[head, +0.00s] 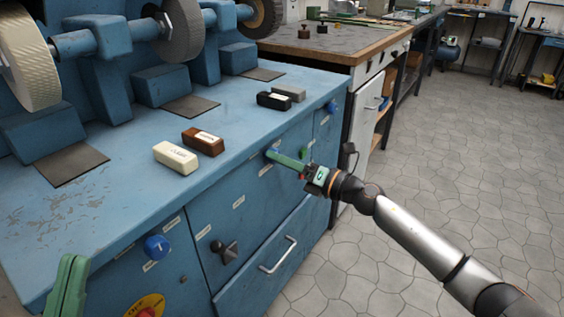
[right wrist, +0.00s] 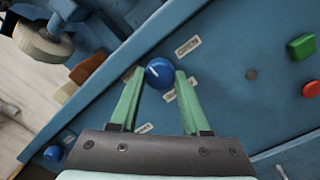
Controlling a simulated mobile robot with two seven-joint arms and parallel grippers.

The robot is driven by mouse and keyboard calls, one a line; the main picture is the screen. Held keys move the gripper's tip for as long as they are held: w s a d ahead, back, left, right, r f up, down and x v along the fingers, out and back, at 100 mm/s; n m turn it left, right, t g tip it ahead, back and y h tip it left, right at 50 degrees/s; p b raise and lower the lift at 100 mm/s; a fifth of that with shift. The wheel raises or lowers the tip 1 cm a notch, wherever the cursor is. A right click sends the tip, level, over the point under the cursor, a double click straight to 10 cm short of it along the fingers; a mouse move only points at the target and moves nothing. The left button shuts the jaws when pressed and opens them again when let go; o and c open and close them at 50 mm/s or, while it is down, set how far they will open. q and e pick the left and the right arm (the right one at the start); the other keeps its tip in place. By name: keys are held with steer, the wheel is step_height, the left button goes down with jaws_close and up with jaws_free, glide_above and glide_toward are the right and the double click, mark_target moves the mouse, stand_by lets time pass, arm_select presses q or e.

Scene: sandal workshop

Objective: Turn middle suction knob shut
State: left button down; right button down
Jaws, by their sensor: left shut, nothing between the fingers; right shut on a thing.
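The middle suction knob (right wrist: 159,73) is a round blue knob with a white pointer line, on the front of the blue cabinet (head: 190,220). My right gripper (head: 274,155) has its green fingers on either side of it, shut on it; in the right wrist view the fingers (right wrist: 158,82) flank the knob. The pointer line runs diagonally in that view. A label reading OPEN (right wrist: 188,46) is beside the knob; another label is partly behind a finger. In the head view the fingers mostly cover the knob. My left gripper (head: 68,288) is shut and empty at the lower left.
Other blue knobs are on the cabinet front at left (head: 157,248) and right (head: 331,106). Green (right wrist: 302,46) and red (right wrist: 310,89) buttons sit near my right gripper. A dark star handle (head: 224,251) and drawer handle (head: 278,255) stick out below. Polishing bars (head: 176,157) lie on top.

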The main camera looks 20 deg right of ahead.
stand_by(0.4)
steer(key=shift+c, duration=1.9)
jaws_free()
steer(key=v, duration=1.2)
steer(key=shift+s+d, duration=0.15)
steer(key=shift+s, duration=0.1)
steer(key=shift+d+f, duration=0.1)
